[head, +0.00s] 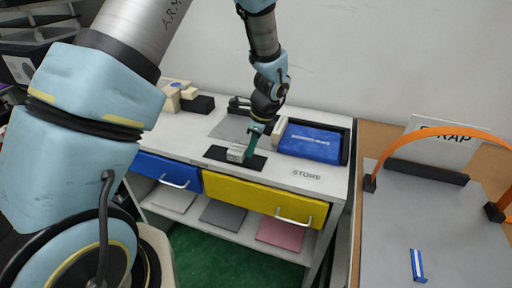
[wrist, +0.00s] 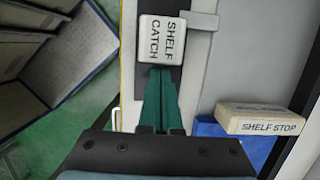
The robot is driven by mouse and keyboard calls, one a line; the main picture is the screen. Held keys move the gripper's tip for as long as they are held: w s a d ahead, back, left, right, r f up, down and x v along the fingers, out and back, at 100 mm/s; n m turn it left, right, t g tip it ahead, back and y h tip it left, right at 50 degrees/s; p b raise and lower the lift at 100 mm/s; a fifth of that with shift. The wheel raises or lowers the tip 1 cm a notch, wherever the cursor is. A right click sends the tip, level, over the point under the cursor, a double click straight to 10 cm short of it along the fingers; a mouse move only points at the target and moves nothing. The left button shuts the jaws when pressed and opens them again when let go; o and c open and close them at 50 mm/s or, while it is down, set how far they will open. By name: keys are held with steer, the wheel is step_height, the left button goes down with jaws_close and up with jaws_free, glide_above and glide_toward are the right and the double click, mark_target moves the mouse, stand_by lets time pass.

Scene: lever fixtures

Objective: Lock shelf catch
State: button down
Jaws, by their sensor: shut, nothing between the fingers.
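The shelf catch is a white block labelled "SHELF CATCH" (wrist: 162,42), mounted on a dark plate (head: 222,154) on the white bench top. In the head view the catch (head: 236,153) sits near the bench's front edge, above the yellow drawer. My gripper (head: 250,150) is shut and empty, its teal fingers pointing down right beside the catch. In the wrist view my gripper (wrist: 160,75) has its fingertips together at the lower edge of the white block. I cannot tell whether they touch it. The fingers hide part of the dark plate.
A blue tray item (head: 312,140) and a wooden "SHELF STOP" block (wrist: 262,118) lie close to my gripper. Blue (head: 165,172) and yellow (head: 262,201) drawers are under the bench top. An orange arch (head: 430,140) stands on the right table. Wooden blocks (head: 176,95) sit back left.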

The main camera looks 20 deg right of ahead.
mark_target(236, 148)
steer(key=shift+w+a+p, duration=0.35)
steer(key=shift+w+a, duration=1.55)
steer(key=shift+a, duration=0.15)
steer(key=shift+s+d, duration=0.2)
steer(key=shift+d, duration=0.05)
steer(key=s+d, duration=0.1)
steer(key=s+d+r, duration=0.1)
steer(key=d, duration=0.1)
steer(key=shift+s+r, duration=0.15)
steer(key=shift+s, duration=0.15)
steer(key=b+v, duration=0.1)
steer(key=v, duration=0.7)
steer(key=shift+r+b, duration=0.35)
steer(key=shift+a, duration=0.15)
